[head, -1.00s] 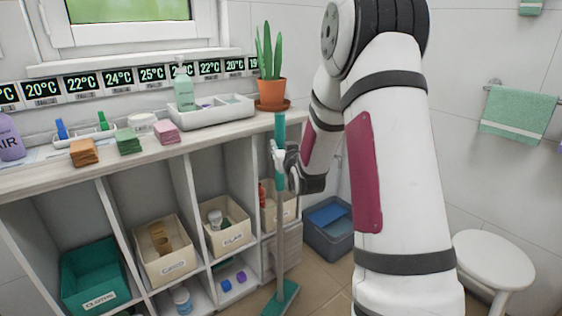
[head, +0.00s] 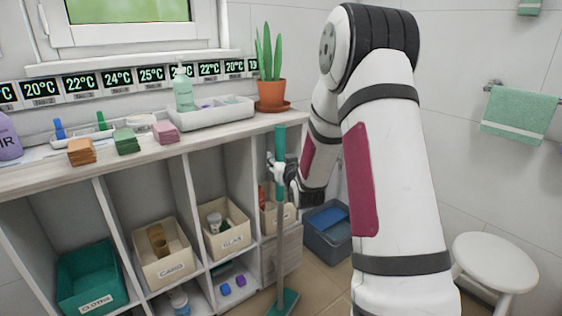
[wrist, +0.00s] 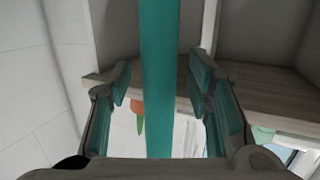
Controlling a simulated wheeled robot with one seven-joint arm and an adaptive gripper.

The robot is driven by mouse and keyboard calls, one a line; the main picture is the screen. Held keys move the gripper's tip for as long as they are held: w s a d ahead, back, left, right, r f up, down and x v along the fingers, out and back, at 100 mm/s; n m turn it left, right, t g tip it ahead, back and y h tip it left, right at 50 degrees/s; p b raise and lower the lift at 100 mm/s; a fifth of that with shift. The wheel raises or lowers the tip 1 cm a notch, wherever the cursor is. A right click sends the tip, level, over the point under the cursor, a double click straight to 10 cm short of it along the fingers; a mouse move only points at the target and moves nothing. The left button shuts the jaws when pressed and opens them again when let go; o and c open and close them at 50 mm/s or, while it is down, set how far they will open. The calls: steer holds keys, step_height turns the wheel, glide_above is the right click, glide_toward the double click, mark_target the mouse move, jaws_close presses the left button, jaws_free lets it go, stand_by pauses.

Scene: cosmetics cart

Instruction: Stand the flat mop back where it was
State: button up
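The flat mop (head: 280,215) stands about upright in front of the right end of the shelf unit, with a teal upper handle, a grey lower pole and a teal flat head (head: 283,303) down at the tiled floor. My gripper (head: 279,170) is at the upper part of the handle. In the wrist view, my gripper (wrist: 160,95) is open, with a finger on each side of the teal handle (wrist: 161,80) and gaps between handle and pads. Whether the head rests fully on the floor is hard to tell.
The shelf unit (head: 105,165) holds labelled bins and bottles. A potted plant (head: 271,92) stands on its top right corner, close above the mop. A blue-grey bin (head: 328,240) is on the floor behind, and a white stool (head: 494,264) is at the right.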

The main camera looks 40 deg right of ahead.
steer(key=shift+r, duration=0.1)
steer(key=shift+s+r+p, duration=0.1)
steer(key=shift+s+p, duration=0.05)
steer(key=shift+p, duration=0.15)
steer(key=p+v, duration=0.1)
steer(key=v, duration=1.1)
steer(key=s+a+r+n+g+y, duration=0.25)
steer(key=s+a+g, duration=0.55)
steer(key=a, duration=0.5)
steer(key=s+a+r+g+y, duration=0.1)
steer(key=s+a, duration=0.4)
steer(key=s, duration=0.9)
steer(key=s+a+r+n+g+y, duration=0.1)
steer(key=s+a+g, duration=0.4)
steer(key=s, duration=1)
step_height(320, 180, up, 2)
steer(key=shift+a+r+g+y, duration=0.1)
steer(key=shift+a+g+y, duration=0.15)
steer(key=shift+g+y, duration=0.35)
steer(key=shift+s+n, duration=0.1)
steer(key=shift+n, duration=0.15)
